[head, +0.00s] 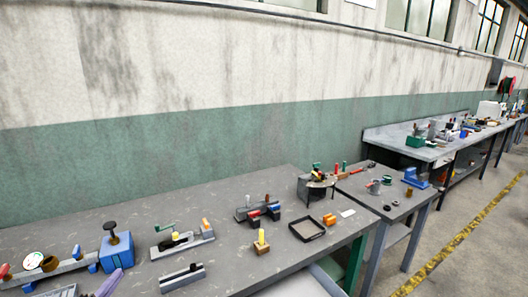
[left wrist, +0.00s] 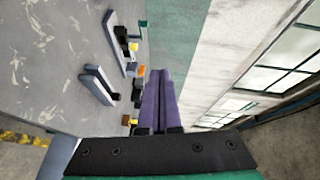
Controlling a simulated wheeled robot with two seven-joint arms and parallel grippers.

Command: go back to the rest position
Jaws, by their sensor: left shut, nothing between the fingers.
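My left gripper (head: 112,283) shows as a purple finger at the bottom left edge of the head view. In the left wrist view its two long purple fingers (left wrist: 158,75) lie side by side, shut and empty. The grey workbench (head: 225,215) is below it in the head view, and the bench surface (left wrist: 45,60) fills the left of the wrist view. My right gripper is in neither view.
A blue block with a black knob (head: 116,250) stands beside the left gripper. A grey fixture with a green lever (head: 180,240), a grey slotted bar (head: 182,278) and a dark tray (head: 307,228) sit farther right. A wall runs behind the bench.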

